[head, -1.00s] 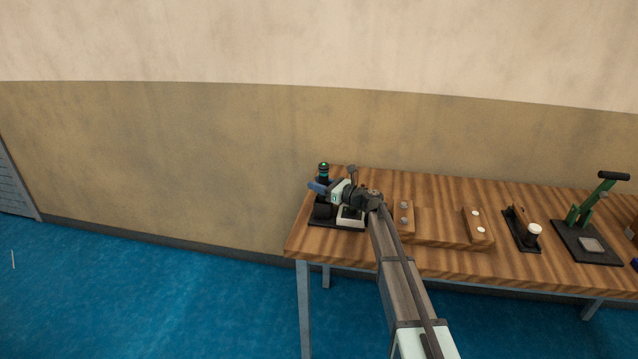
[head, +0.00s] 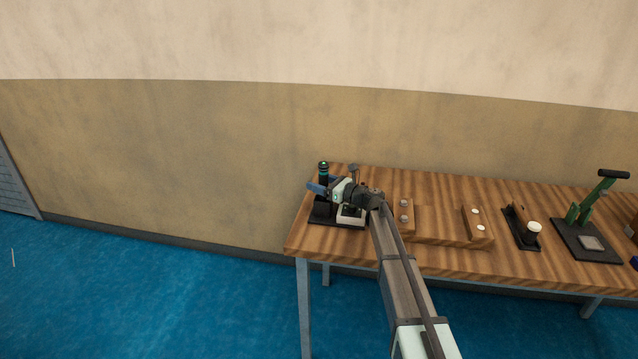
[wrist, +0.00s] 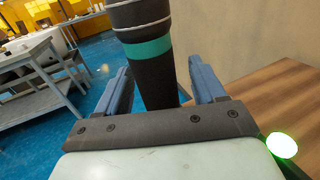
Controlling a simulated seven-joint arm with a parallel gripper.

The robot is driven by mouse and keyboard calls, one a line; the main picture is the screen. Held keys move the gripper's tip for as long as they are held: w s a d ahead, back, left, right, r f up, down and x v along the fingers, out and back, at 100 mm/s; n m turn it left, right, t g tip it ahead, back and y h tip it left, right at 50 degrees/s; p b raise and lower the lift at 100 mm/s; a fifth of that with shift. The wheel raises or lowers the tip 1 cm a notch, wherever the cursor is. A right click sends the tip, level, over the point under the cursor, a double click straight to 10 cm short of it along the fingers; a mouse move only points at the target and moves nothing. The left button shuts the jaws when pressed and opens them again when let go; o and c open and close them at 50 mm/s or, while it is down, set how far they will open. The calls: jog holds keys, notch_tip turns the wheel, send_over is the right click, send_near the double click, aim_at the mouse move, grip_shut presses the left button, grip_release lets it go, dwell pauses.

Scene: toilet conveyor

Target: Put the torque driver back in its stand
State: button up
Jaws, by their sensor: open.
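A white box (head: 351,217) is on the stand's base, and a green lamp (wrist: 282,145) glows beside my gripper. Wooden blocks (head: 440,224), a small black fixture (head: 520,228) and a green lever press (head: 590,215) stand farther right on the wooden table (head: 450,190). The wall is close behind.

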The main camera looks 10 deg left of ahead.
jog(key=v, duration=1.3)
jog(key=shift+s+d, duration=0.15)
